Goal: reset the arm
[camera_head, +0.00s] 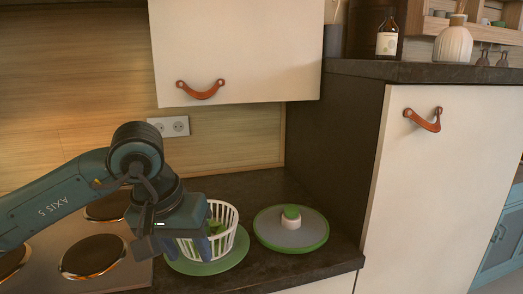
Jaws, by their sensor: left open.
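My left arm comes in from the left, and my left gripper (189,250) points down in front of a white slotted basket (229,236). The gripper is open and hides part of the basket, so I cannot tell whether the fingers touch it. Some green content shows inside the basket, which stands on a round green base (234,261) on the dark counter. A round lid (313,234) with a green rim and a green-and-white knob lies to the right. My right gripper is not in view.
A hob with dark round plates (92,256) lies under and beside my arm. A cream wall cabinet (236,45) with a leather pull (201,91) hangs above. A tall cream cabinet (436,190) with a leather pull (423,121) bounds the counter (262,190) at right.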

